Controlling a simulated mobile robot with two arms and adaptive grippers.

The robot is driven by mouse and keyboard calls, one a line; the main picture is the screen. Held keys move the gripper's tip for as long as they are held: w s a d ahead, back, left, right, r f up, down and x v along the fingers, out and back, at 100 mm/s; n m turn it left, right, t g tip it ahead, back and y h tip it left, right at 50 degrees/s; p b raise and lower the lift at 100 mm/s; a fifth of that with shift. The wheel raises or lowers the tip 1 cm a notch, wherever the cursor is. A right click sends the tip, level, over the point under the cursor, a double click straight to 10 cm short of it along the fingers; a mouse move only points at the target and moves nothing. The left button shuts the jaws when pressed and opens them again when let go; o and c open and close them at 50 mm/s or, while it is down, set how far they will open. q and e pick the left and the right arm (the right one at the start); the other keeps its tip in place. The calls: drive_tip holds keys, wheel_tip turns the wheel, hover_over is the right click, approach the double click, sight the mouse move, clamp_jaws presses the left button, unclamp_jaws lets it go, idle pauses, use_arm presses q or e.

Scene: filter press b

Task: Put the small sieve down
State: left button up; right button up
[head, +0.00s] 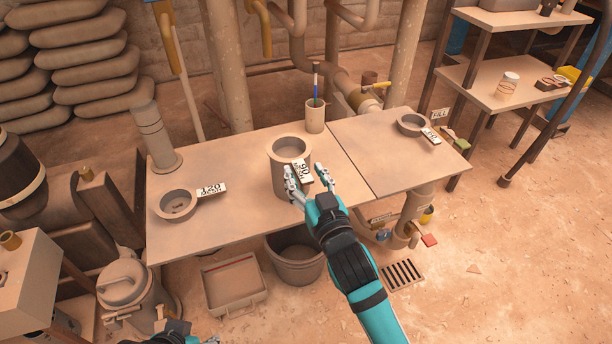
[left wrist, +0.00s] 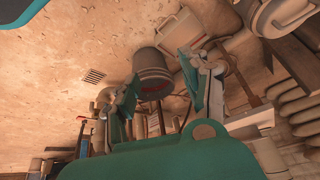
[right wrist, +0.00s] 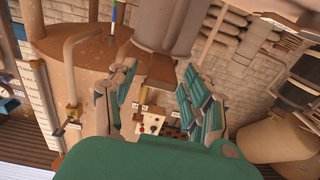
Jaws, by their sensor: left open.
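A shallow round sieve (head: 177,205) with a "120" tag lies at the left of the table. A smaller dark-centred round sieve (head: 411,124) with a tag lies on the right part. A tall round vessel (head: 284,180) stands mid-table with a tag (head: 303,171), apparently "90", at its front right. My right gripper (head: 311,180) is beside this vessel, fingers apart near the tag. In the right wrist view, the right gripper (right wrist: 158,80) has spread fingers and no sieve clearly between them. My left gripper (left wrist: 162,80) is open and empty, low before the table; the head view shows only a sliver of that arm.
A cup with a blue-handled tool (head: 315,117) stands behind the vessel. A grey cylinder (head: 155,135) stands at the table's left back corner. A bucket (head: 297,266) and a crate (head: 234,284) are below the front edge.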

drive_tip(key=shift+s+d+f, duration=0.1)
drive_tip(key=shift+s, duration=0.25)
drive_tip(key=v, duration=0.2)
drive_tip(key=shift+s+d+p, duration=0.1)
drive_tip(key=shift+s+p, duration=0.2)
drive_tip(key=shift+p, duration=0.05)
drive_tip(key=v, duration=0.9)
drive_tip(key=s+d+f+m+g+h, duration=0.1)
drive_tip(key=s+d+f+g+h, duration=0.1)
drive_tip(key=s+d+f+g, duration=0.25)
drive_tip(key=s+d+f+m+g+h, duration=0.1)
drive_tip(key=d+f+g+h, duration=0.2)
drive_tip(key=d+f, duration=0.3)
use_arm(q)
drive_tip(key=s, duration=0.1)
drive_tip(key=s+a+g, duration=0.1)
drive_tip(key=s, duration=0.1)
drive_tip(key=shift+r+g+p, duration=0.15)
drive_tip(key=shift+g+p, duration=0.15)
drive_tip(key=shift+p, duration=0.1)
use_arm(e)
drive_tip(key=s+d+f+g, duration=0.4)
drive_tip(key=s+f+g, duration=0.2)
drive_tip(key=s, duration=0.5)
drive_tip(key=shift+s+n, duration=0.25)
drive_tip(key=shift+n, duration=0.05)
drive_tip(key=shift+d, duration=0.1)
